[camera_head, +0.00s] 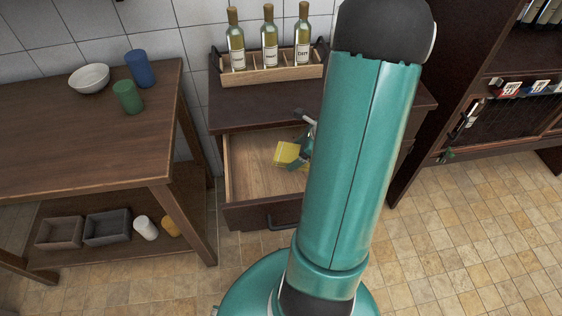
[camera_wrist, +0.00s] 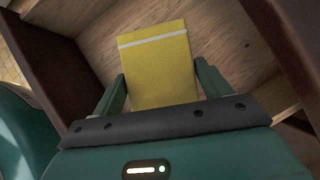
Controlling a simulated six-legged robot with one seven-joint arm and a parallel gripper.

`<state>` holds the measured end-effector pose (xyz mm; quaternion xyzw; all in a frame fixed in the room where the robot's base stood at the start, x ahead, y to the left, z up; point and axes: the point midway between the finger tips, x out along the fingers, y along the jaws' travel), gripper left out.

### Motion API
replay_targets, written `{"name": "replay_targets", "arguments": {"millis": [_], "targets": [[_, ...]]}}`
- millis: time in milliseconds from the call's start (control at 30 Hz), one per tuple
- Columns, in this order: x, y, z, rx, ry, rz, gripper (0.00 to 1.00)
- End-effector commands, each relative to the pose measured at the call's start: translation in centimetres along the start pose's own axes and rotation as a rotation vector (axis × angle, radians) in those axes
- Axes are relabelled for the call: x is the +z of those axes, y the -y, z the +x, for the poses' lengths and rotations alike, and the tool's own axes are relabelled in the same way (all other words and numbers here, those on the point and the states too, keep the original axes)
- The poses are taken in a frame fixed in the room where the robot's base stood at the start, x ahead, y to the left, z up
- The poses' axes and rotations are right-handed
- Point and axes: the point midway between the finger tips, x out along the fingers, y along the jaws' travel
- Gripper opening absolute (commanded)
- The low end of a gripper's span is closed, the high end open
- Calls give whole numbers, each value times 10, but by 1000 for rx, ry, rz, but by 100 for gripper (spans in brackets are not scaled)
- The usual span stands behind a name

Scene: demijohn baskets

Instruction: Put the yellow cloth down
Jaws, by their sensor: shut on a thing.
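The yellow cloth (camera_wrist: 156,70) is a flat rectangle with a white stripe near its far end. My gripper (camera_wrist: 158,85) is shut on it, one finger at each side edge in the wrist view. In the head view the cloth (camera_head: 287,154) shows in the open drawer (camera_head: 252,172) of the dark cabinet, beside my gripper (camera_head: 303,148). The bare wooden drawer floor (camera_wrist: 205,30) lies beyond the cloth in the wrist view. I cannot tell whether the cloth touches that floor. My arm hides the right part of the drawer.
A bottle carrier (camera_head: 272,68) with three bottles stands on the cabinet top (camera_head: 262,105). At left, a wooden table (camera_head: 90,140) bears a white bowl (camera_head: 89,78), a blue cup (camera_head: 140,68) and a green cup (camera_head: 127,97). A dark shelf (camera_head: 455,110) stands at right. The drawer's left part is empty.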

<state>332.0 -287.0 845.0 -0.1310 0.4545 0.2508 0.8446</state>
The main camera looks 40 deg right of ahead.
Motion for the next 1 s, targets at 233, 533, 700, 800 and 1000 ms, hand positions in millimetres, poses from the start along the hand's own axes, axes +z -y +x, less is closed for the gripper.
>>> {"name": "replay_targets", "arguments": {"millis": [233,533,700,800,1000], "targets": [[8,16,56,4,1,3,40],[10,26,86,1,0,1,40],[-4,26,105,1,0,5,40],[-7,26,109,-1,0,2,40],[-7,26,109,-1,0,1,40]]}}
